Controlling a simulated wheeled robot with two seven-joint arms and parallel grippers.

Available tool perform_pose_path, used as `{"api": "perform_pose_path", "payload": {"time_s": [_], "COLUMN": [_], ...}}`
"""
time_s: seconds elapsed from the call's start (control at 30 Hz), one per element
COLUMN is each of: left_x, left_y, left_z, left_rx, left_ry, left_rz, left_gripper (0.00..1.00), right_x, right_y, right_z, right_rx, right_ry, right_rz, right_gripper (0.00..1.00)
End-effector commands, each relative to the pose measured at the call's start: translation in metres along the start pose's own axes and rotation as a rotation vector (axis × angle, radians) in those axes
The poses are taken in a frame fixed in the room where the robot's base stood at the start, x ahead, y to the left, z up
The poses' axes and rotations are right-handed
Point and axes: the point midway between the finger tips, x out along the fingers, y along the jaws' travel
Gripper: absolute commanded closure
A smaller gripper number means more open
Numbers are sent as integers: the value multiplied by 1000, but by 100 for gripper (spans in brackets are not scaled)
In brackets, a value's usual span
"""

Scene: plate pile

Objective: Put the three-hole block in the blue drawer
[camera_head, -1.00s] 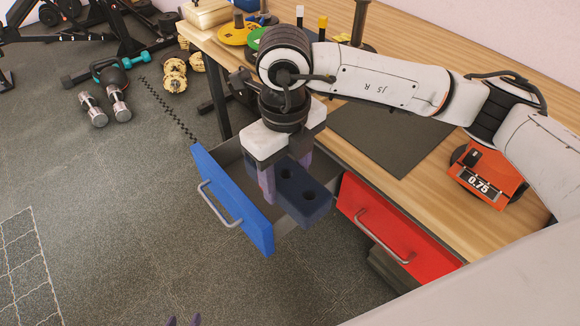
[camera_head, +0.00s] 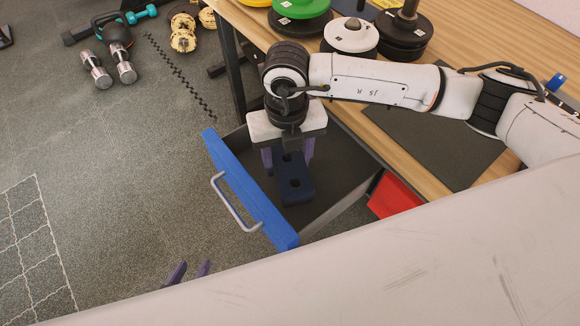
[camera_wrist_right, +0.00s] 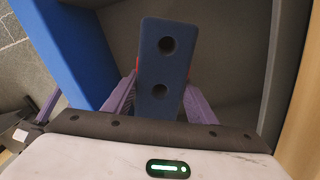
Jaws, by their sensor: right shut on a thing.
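The three-hole block (camera_head: 296,188) is dark blue, with two round holes showing; its far end is hidden under my right gripper. My right gripper (camera_head: 288,165) points down and is shut on the block. In the right wrist view the block (camera_wrist_right: 165,62) stands between the purple fingers (camera_wrist_right: 160,95), above the grey drawer interior. The blue drawer (camera_head: 245,188) is pulled open, and the block is within its outline; I cannot tell whether it touches the floor. My left gripper (camera_head: 190,271) shows only two purple fingertips, apart and empty, at the bottom, left of the drawer.
A red drawer (camera_head: 393,198) is to the right of the blue one. The wooden table (camera_head: 350,112) holds a dark mat (camera_head: 440,145) and weight plates, including a green one (camera_head: 300,22). Dumbbells (camera_head: 97,70) and a kettlebell (camera_head: 117,35) lie on the floor at back left.

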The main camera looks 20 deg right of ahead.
Motion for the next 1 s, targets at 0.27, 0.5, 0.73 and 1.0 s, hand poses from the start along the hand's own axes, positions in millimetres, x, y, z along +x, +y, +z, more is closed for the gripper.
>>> {"api": "perform_pose_path", "payload": {"time_s": [0.27, 0.5, 0.73, 1.0], "left_x": [2, 2, 6, 6], "left_y": [0, 0, -1, -2], "left_z": [3, 2, 0, -3], "left_rx": [-2, -2, -1, 0], "left_ry": [-1, 1, 8, 12], "left_rz": [1, 1, 0, 0], "left_gripper": [65, 65, 65, 65], "right_x": [41, 47, 51, 50], "right_y": [0, 0, 0, 0], "right_z": [-1, 0, 0, 0], "right_rx": [0, -1, -1, -1], "right_ry": [3, -1, 0, 0], "right_rz": [-2, 1, 0, 0], "right_gripper": [81, 81, 45, 30]}}
